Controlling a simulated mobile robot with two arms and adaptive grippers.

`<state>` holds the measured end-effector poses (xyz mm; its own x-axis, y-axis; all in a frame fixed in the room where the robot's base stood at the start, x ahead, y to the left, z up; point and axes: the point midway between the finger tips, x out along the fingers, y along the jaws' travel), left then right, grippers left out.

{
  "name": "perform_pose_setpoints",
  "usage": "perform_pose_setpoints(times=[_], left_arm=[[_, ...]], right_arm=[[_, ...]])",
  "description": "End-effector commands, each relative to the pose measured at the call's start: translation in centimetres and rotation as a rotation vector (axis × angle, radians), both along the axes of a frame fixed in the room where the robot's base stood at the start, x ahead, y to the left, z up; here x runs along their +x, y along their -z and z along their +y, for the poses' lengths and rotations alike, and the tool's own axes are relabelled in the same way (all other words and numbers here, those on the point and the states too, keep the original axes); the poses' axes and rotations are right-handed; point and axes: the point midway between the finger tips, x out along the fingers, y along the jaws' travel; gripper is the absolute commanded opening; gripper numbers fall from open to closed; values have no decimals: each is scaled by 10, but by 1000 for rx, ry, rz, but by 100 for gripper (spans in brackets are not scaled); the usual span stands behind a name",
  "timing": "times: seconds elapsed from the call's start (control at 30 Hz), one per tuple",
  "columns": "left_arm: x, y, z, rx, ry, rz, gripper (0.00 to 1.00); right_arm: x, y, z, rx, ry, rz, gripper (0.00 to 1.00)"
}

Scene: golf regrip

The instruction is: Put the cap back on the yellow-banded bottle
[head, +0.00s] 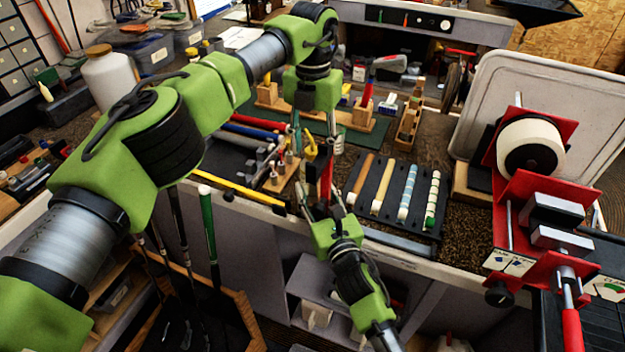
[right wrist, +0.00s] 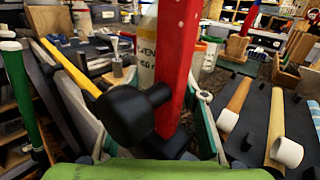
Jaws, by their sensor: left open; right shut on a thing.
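A white bottle with a yellow band and partly hidden lettering (right wrist: 147,58) stands in the right wrist view, behind a red bar. My right gripper (head: 320,194) is low in front of the bench edge, shut on a red bar-shaped tool (head: 326,178) with a black rounded end. The tool also shows large in the right wrist view (right wrist: 176,70) and hides much of the bottle. My left gripper (head: 317,146) points down just above it, open, with a yellow object (head: 310,148) near its fingers; I cannot tell if this is the bottle. I cannot make out the cap.
A black tray (head: 373,222) with several club grips lies right of my right gripper. A red vise assembly (head: 532,195) stands at the right. A yellow-shafted club (head: 238,187) lies along the bench edge at the left. A large white jug (head: 110,80) is at the back left.

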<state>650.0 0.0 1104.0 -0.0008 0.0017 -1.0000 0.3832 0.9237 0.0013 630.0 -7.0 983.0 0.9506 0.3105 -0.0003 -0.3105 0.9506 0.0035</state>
Motion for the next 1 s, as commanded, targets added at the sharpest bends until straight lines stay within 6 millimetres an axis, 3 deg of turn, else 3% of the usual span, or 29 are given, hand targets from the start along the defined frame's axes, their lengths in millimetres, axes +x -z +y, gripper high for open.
perform_pose_setpoints(times=[0.5, 0.87, 0.9, 0.97, 1.0], left_arm=[[1, -68, 0, 0, -1, -1, 42], [0, -75, 0, -1, 0, 0, 42], [0, -75, 0, -1, 0, 0, 42], [0, -75, 0, 0, 0, 0, 42], [0, -75, 0, 0, 0, 0, 42]], right_arm=[[0, 1, 0, -1, 0, 2, 0], [0, 1, 0, 0, 0, 1, 0], [0, 1, 0, 0, 0, 1, 45], [0, 1, 0, 0, 0, 1, 59], [0, 1, 0, 0, 0, 1, 59]])
